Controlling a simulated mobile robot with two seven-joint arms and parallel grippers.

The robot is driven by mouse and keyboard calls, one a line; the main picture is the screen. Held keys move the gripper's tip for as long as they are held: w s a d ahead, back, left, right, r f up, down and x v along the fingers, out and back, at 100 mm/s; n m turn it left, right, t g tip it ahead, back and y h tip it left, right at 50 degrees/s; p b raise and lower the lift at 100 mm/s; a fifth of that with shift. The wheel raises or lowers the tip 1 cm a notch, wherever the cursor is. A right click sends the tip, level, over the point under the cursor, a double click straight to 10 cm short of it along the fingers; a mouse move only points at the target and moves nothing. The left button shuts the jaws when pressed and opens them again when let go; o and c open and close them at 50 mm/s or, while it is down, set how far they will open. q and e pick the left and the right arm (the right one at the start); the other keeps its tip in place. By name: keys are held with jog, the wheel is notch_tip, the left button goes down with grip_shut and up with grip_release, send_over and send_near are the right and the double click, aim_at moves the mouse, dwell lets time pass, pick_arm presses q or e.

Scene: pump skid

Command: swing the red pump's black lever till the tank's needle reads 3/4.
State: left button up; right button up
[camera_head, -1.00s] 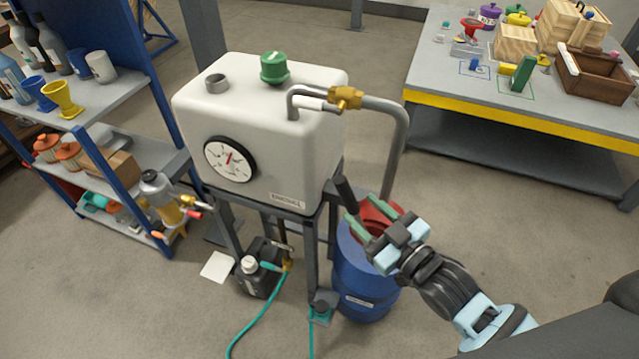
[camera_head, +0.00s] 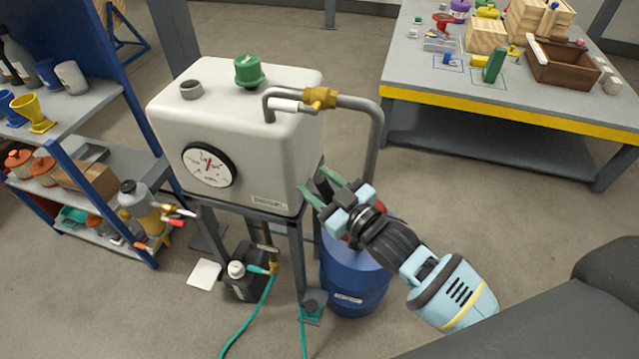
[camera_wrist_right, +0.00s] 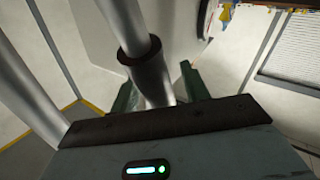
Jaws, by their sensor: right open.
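The white tank (camera_head: 235,130) stands on a dark frame. Its round gauge (camera_head: 208,164) faces me, with a red needle (camera_head: 209,170) pointing roughly upward; the marks are too small to read. The red pump (camera_head: 354,243) sits on a blue drum (camera_head: 352,280), mostly hidden behind my right gripper. The black lever (camera_head: 327,184) shows partly at the right gripper's fingers. My right gripper (camera_head: 316,190) is open, with its green fingers at the lever; contact cannot be told. In the right wrist view, a silver shaft with a dark collar passes near the fingers (camera_wrist_right: 158,92). My left gripper is out of view.
A bent grey pipe (camera_head: 374,140) with a brass fitting runs from the tank top down behind the gripper. A blue shelf rack (camera_head: 105,125) stands left. A workbench (camera_head: 500,110) stands back right.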

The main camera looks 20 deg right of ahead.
grip_shut()
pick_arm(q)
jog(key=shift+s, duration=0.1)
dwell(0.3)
